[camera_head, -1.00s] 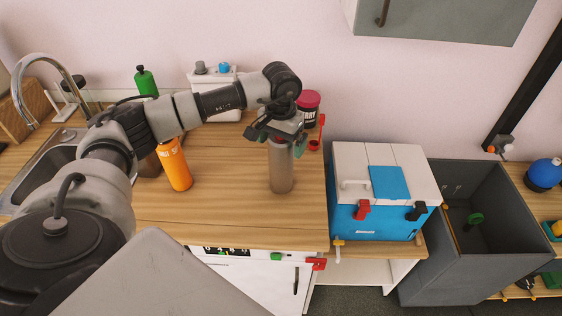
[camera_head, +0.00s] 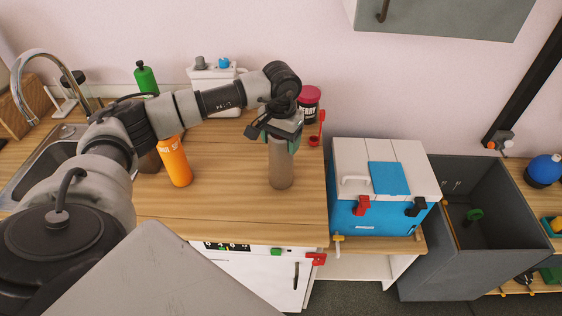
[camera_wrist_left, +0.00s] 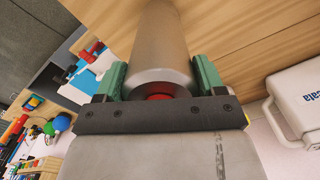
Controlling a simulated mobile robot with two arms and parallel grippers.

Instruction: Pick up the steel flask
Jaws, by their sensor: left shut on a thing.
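The steel flask (camera_head: 281,170) is a grey-brown cylinder standing upright near the right part of the wooden counter. My left gripper (camera_head: 280,137) has come down over its top from above, with its green-padded fingers on either side of the neck. In the left wrist view the flask (camera_wrist_left: 162,45) runs away from between the fingers, and a red part of its top shows close to the palm. My left gripper (camera_wrist_left: 158,82) is shut on the flask there. The flask's base appears to be on the counter. My right gripper is not in view.
An orange bottle (camera_head: 174,162) stands left of the flask, under my arm. A dark tub with a pink lid (camera_head: 309,101) is behind it. A blue and white cooler box (camera_head: 375,212) stands to the right, beside a grey bin (camera_head: 488,235). The counter's front is clear.

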